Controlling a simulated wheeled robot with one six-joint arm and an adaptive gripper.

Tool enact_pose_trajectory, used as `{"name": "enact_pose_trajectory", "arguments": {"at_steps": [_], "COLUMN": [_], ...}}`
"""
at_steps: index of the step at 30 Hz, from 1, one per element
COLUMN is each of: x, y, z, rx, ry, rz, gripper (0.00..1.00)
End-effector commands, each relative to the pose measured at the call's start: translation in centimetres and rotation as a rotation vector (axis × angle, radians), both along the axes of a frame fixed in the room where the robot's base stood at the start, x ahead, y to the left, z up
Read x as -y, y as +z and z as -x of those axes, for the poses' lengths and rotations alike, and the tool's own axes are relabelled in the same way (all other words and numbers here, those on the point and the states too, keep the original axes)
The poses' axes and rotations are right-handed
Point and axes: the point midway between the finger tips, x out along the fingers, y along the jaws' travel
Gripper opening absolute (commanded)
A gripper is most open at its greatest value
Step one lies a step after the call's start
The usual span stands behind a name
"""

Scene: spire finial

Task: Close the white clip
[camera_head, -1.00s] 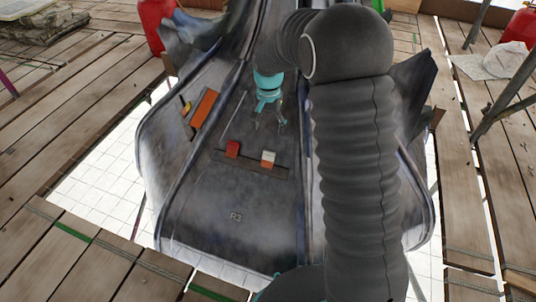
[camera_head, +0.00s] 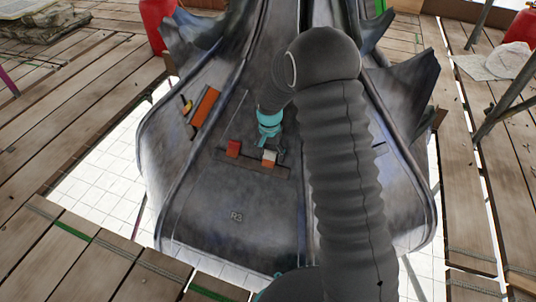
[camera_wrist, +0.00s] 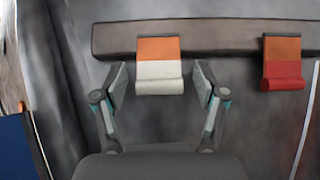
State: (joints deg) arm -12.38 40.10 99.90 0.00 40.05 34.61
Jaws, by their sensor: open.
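The white clip (camera_wrist: 160,75) has an orange upper part and a white lower part. It is mounted on a dark bar (camera_wrist: 215,38) in the wrist view. It also shows in the head view (camera_head: 269,158), at the right part of the bar. My gripper (camera_wrist: 160,82) is open, with one finger on each side of the clip's white part. Small gaps seem to show between the fingers and the clip. In the head view my gripper (camera_head: 268,146) is just above and behind the clip, its fingertips partly hard to make out.
A red clip (camera_head: 233,148) with an orange top sits on the same bar, left of the white one in the head view; the wrist view shows it at right (camera_wrist: 283,65). An orange block (camera_head: 205,107) lies on the left panel. The panel marked R3 (camera_head: 237,217) is clear.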

Motion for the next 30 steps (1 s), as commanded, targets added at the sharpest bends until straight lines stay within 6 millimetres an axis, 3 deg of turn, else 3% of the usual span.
{"name": "enact_pose_trajectory", "arguments": {"at_steps": [10,15,17,18,30], "x": [0.1,0.1,0.1,0.09,0.17], "y": [-0.33,-0.31,-0.31,-0.31,-0.5], "z": [-0.05,-0.04,-0.05,-0.05,-0.55], "rx": [0.001,0.001,0.001,0.001,-0.1], "ry": [-0.002,-0.002,-0.002,-0.002,-0.002], "rz": [-0.001,-0.001,-0.001,-0.001,-0.042], "gripper": [0.72,0.29,0.14,0.12,0.12]}}
